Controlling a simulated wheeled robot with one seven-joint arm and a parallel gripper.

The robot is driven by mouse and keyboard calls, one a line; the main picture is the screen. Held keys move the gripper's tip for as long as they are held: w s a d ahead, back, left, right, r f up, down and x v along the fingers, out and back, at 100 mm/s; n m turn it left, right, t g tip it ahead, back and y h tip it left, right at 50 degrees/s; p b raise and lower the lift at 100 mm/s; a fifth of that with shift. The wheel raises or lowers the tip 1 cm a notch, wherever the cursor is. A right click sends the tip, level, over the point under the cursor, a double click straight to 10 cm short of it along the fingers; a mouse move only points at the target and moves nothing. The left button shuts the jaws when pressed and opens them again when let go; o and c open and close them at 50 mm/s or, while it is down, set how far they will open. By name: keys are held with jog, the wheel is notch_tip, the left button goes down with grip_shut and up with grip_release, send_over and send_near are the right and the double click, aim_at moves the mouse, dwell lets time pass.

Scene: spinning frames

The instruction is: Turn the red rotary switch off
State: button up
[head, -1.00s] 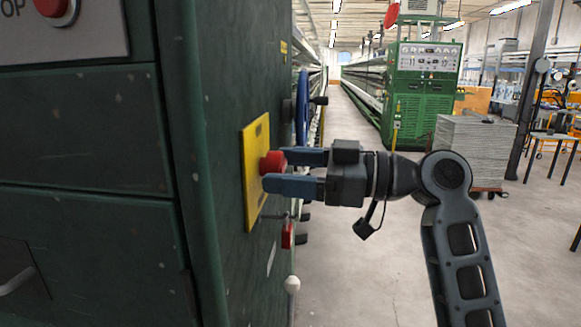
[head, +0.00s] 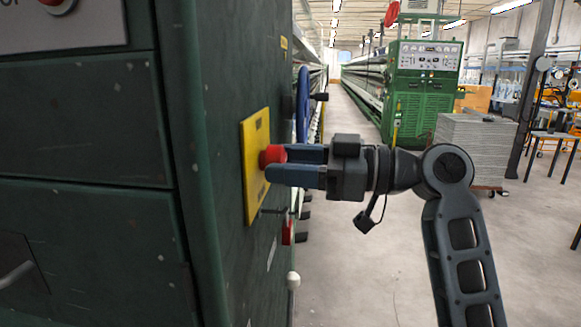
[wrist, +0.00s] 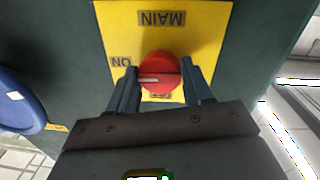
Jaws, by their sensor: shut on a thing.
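The red rotary switch (head: 271,157) stands out from a yellow plate (head: 255,195) on the side of a dark green cabinet. In the wrist view the knob (wrist: 160,74) has a pale mark on its left half, pointing left, just below the ON label. MAIN and ON read upside down; the OFF label below the knob is partly hidden. My gripper (head: 284,164) reaches in level from the right. In the wrist view its blue-grey fingers (wrist: 161,84) lie on the knob's left and right sides, shut on it.
A blue handwheel (head: 302,105) is beyond the plate. A red part (head: 287,232) and a white knob (head: 293,281) sit below it on the cabinet. A grey stack (head: 472,150) stands at the right. The floor between is clear.

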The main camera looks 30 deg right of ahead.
jog(key=n+b, duration=0.9)
jog(key=b, duration=0.4)
jog(key=n+y+b, duration=0.1)
jog(key=n+b, duration=0.8)
jog(key=b, duration=0.5)
jog(key=shift+w+d+f+g, duration=0.1)
jog(key=shift+f+g, duration=0.05)
jog(key=shift+g, duration=0.15)
jog(key=shift+n, duration=0.3)
jog(key=o, duration=1)
jog(key=shift+o, duration=0.2)
jog(key=p+v, duration=0.1)
jog(key=v, duration=0.6)
jog(key=shift+d, duration=0.35)
